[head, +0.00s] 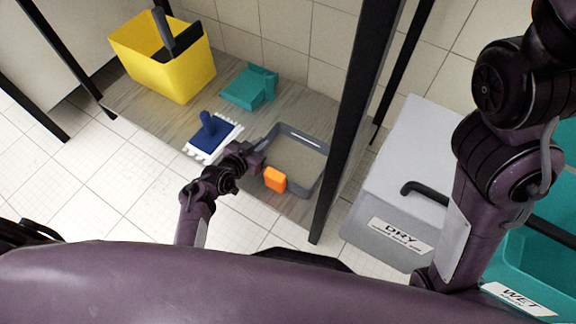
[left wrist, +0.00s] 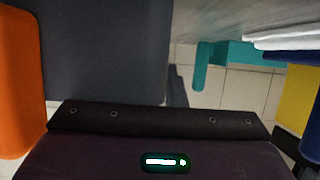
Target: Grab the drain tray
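The drain tray is a shallow grey open tray (head: 318,181) lying on the low wood-look shelf in the head view. An orange block-like part (head: 275,179) sits at its near left side. My left gripper (head: 257,154) is right at the tray's left edge. In the left wrist view the tray's dark grey wall (left wrist: 105,50) fills much of the picture close in front of the gripper, with the orange part (left wrist: 20,80) at the left. The fingertips do not show clearly, so I cannot tell whether they hold the rim. My right gripper is out of view.
On the shelf stand a yellow bucket (head: 165,65), a teal dustpan (head: 248,88) and a blue-handled white brush (head: 212,135). A black post (head: 352,110) rises right of the tray. A grey bin marked DRY (head: 395,190) and a teal WET bin (head: 535,265) stand farther right.

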